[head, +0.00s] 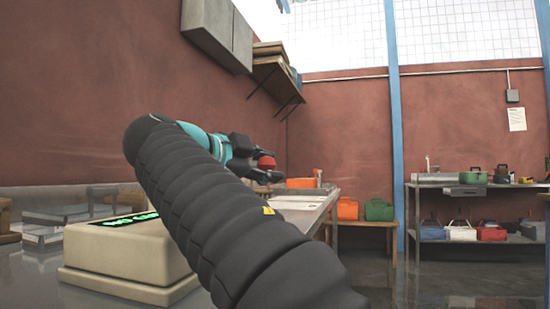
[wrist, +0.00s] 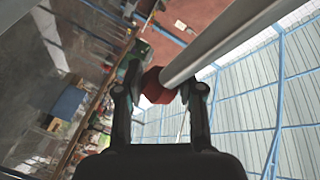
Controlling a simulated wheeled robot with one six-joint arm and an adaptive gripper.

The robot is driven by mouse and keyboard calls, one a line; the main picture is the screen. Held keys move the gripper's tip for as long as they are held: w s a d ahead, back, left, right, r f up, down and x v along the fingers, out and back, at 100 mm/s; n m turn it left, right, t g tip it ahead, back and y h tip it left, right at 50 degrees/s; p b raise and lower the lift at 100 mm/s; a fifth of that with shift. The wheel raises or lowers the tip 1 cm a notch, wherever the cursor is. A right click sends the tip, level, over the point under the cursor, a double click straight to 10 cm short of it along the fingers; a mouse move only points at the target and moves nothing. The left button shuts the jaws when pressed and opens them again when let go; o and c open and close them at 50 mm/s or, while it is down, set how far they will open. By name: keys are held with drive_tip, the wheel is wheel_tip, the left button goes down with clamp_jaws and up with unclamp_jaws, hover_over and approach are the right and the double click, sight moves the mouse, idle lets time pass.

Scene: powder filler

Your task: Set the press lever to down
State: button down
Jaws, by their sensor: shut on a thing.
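The press lever shows in the wrist view as a pale metal rod (wrist: 222,44) with a red knob (wrist: 158,86) at its end. My gripper (wrist: 161,88) has one finger on each side of the knob and is shut on it. In the head view the red knob (head: 266,162) shows between the fingers of my gripper (head: 263,170), beyond my dark arm. The rod is not clear in the head view, and the rest of the press is hidden or out of view.
A beige box with a green display (head: 130,255) stands on the shiny bench at left, close to my arm. A wall shelf (head: 272,75) hangs beyond. Orange (head: 348,209) and green (head: 379,210) cases sit on a low bench. A shelf rack (head: 455,187) with toolboxes stands at right.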

drive_tip(key=shift+a+f, duration=0.2)
drive_tip(key=shift+f, duration=0.2)
drive_tip(key=c, duration=1.2)
unclamp_jaws()
drive_tip(key=o, duration=0.5)
drive_tip(key=shift+s+a, duration=0.1)
drive_tip(key=shift+a, duration=0.05)
drive_tip(key=shift+d+r, duration=0.15)
drive_tip(key=shift+d, duration=0.05)
drive_tip(key=v, duration=1.2)
